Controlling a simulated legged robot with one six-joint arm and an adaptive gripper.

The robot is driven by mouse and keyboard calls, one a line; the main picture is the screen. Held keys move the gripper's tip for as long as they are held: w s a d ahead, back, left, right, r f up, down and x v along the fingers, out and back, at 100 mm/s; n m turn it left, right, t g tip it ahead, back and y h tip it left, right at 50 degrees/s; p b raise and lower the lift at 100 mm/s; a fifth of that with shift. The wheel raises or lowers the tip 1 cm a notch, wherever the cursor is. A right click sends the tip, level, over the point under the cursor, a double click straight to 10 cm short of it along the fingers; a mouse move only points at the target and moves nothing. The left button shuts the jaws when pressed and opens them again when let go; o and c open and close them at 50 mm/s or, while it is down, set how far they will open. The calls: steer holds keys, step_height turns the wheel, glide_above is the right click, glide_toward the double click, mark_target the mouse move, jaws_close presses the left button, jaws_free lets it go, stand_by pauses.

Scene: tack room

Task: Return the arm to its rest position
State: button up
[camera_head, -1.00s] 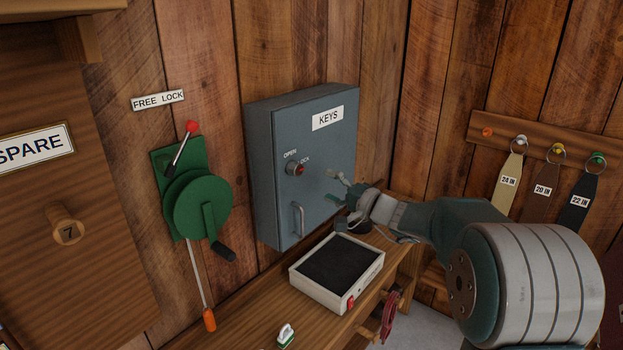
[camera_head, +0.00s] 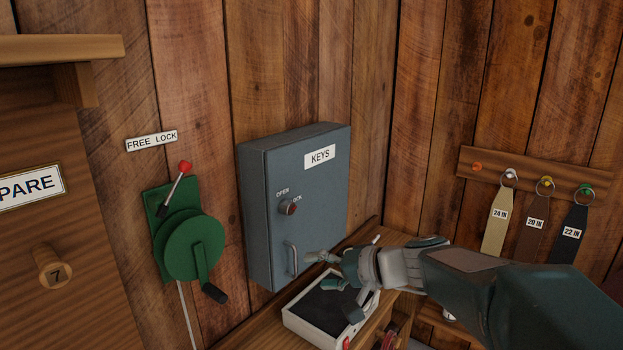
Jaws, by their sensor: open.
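My gripper (camera_head: 326,270) is open and shows nothing between its fingers. It is in front of the lower right part of the grey key cabinet (camera_head: 262,215), above the white-framed box with a black top (camera_head: 301,318). My arm (camera_head: 450,270) reaches in from the lower right corner. Whether the fingers touch anything cannot be told.
A green winch (camera_head: 193,245) with a crank and red-tipped lever is on the wall at left. A wooden bench (camera_head: 262,335) runs below. Tagged straps, including a tan one (camera_head: 498,220), hang from a rack (camera_head: 520,178) at right. A wooden peg (camera_head: 54,270) sticks out at far left.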

steer(key=s+d+f+h, duration=0.2)
steer(key=s+d+h, duration=0.2)
steer(key=s, duration=0.3)
steer(key=s+d+f+n+h, duration=0.1)
steer(key=s+d+h, duration=0.3)
steer(key=s, duration=0.4)
steer(key=s+d+f+n+h, duration=0.1)
steer(key=s+d+f+h, duration=0.2)
steer(key=s, duration=0.5)
steer(key=shift+d+h, duration=0.6)
steer(key=shift+d, duration=0.65)
